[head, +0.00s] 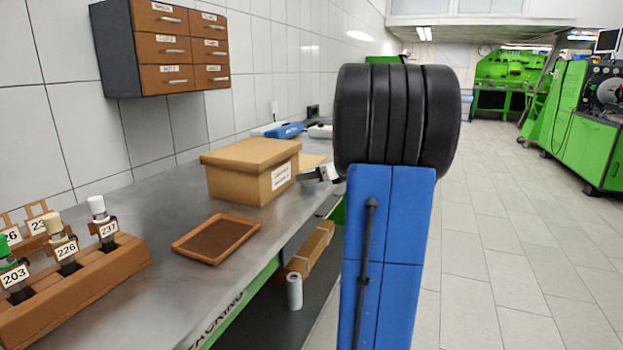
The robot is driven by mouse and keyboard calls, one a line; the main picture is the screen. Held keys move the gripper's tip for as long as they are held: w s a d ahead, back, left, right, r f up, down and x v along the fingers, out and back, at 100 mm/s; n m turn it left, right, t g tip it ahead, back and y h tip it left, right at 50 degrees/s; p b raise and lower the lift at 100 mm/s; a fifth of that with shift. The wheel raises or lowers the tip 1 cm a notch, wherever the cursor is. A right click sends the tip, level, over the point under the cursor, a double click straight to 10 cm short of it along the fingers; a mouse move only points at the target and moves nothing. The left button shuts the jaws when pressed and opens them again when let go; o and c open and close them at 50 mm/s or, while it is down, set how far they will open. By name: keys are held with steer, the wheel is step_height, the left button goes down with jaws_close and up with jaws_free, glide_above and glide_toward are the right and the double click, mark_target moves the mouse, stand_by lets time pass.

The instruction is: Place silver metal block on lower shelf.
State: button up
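The lower shelf (268,322) is a dark surface under the grey workbench (190,215). A pale upright cylinder (294,291) and a long brown carton (312,250) are on it. A small light-grey and dark piece (320,173) shows just left of my blue and black arm, beside the cardboard box. I cannot tell whether it is part of my gripper or the silver metal block. My arm hides most of that area. My gripper's fingers cannot be made out, and no silver metal block can be clearly identified.
A closed cardboard box (252,170) and a shallow brown tray (216,239) stand on the bench. A brown rack (75,288) holds numbered parts at the front left. A drawer cabinet (168,48) hangs on the wall. The tiled floor (520,260) at right is clear.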

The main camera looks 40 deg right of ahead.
steer(key=shift+c, duration=0.5)
steer(key=shift+s+d+r, duration=0.1)
steer(key=shift+s+r, duration=0.1)
steer(key=shift+r, duration=0.35)
step_height(320, 180, up, 6)
steer(key=shift+f, duration=0.1)
steer(key=s+d, duration=0.3)
steer(key=s, duration=0.6)
steer(key=s+d, duration=0.4)
steer(key=s, duration=0.5)
steer(key=shift+d, duration=0.25)
steer(key=shift+s, duration=0.1)
